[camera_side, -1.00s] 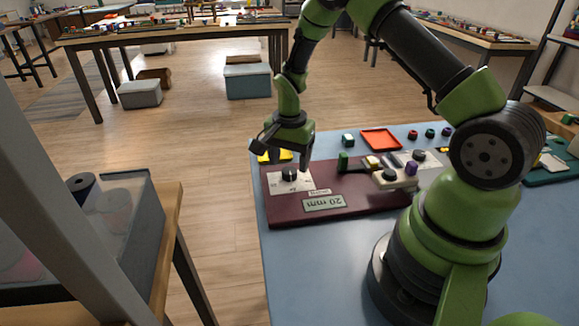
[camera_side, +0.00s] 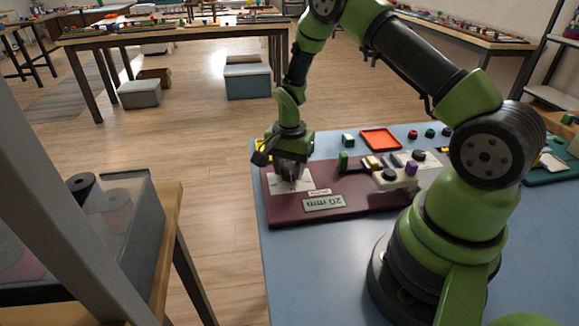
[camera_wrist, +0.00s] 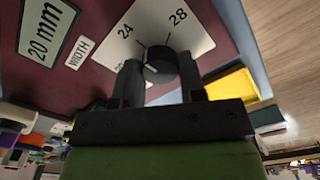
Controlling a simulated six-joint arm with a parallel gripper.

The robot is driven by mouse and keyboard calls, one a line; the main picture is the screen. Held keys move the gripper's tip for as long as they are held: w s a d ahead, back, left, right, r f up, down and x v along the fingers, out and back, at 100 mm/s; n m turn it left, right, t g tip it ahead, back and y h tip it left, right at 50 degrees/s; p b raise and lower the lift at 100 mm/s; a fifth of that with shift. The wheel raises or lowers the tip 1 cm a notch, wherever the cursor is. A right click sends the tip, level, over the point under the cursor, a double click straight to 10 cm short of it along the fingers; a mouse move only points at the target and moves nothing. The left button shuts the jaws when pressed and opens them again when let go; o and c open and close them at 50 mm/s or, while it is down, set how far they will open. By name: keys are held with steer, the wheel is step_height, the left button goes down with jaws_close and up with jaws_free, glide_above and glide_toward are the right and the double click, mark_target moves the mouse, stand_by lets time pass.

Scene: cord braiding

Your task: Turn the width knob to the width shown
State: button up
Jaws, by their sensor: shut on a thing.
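The black width knob (camera_wrist: 160,65) sits on a white dial plate (camera_wrist: 200,35) with numbers such as 24 and 28. A pale line on the knob is too small to read surely. My gripper (camera_wrist: 158,80) is shut on the knob, one finger on each side; it also shows over the dial in the side view (camera_side: 290,172), where it hides the knob. A green sign (camera_side: 324,203) reading "20 mm" lies on the maroon board (camera_side: 365,200), and it shows in the wrist view (camera_wrist: 45,30) beside a small "WIDTH" label (camera_wrist: 78,52). Part of the dial's scale is hidden by a finger.
The blue table (camera_side: 310,265) is clear in front of the board.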

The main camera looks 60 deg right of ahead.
mark_target(290, 170)
steer(key=n, duration=0.6)
steer(key=shift+n, duration=0.3)
steer(key=n, duration=0.5)
stand_by(0.6)
steer(key=o, duration=0.9)
step_height(290, 170, up, 10)
steer(key=shift+r, duration=0.1)
